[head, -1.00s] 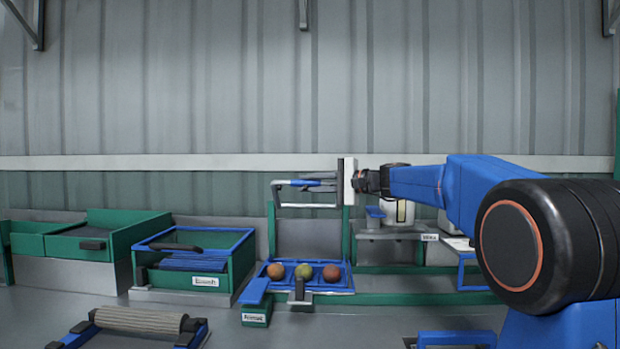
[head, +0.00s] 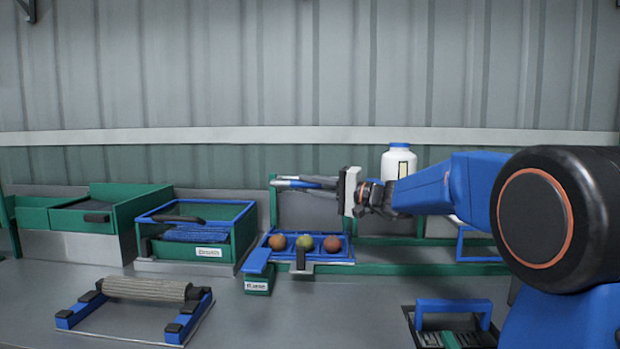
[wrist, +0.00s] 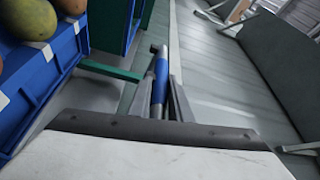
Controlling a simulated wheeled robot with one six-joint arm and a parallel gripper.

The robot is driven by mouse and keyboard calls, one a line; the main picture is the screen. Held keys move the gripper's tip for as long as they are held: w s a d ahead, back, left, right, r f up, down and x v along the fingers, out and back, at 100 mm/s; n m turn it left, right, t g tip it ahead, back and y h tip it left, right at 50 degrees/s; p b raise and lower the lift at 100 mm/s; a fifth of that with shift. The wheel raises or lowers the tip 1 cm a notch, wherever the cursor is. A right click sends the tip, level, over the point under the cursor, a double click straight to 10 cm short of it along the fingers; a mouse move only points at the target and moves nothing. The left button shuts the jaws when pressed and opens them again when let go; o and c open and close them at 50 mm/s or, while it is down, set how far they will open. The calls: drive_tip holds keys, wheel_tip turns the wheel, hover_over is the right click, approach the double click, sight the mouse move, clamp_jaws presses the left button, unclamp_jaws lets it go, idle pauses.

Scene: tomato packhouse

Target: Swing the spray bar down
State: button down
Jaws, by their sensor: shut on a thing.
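My gripper (head: 318,184) is shut on the spray bar at the washing station, its fingers pointing left. The spray bar's blue section (wrist: 160,82) shows between the two fingers in the wrist view. In the head view the bar (head: 284,183) reaches left of the fingers, above a blue tray (head: 334,258) and apart from it. Three tomatoes lie in that tray, two orange-red (head: 277,242) (head: 332,243) and a greenish-yellow one (head: 305,242) between them. The fingers and white gripper body hide part of the bar and its right end.
A blue-green bin (head: 222,255) with a dark handle and a green box (head: 125,215) stand left. A white bottle (head: 398,161) stands behind my arm. A roller on a blue frame (head: 65,319) is at front left. The bench between is clear.

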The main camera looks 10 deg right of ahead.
drive_tip(key=shift+f, duration=0.85)
drive_tip(key=c, duration=1.6)
unclamp_jaws()
drive_tip(key=shift+c, duration=0.2)
wheel_tip(320, 180, up, 10)
drive_tip(key=shift+r, duration=0.15)
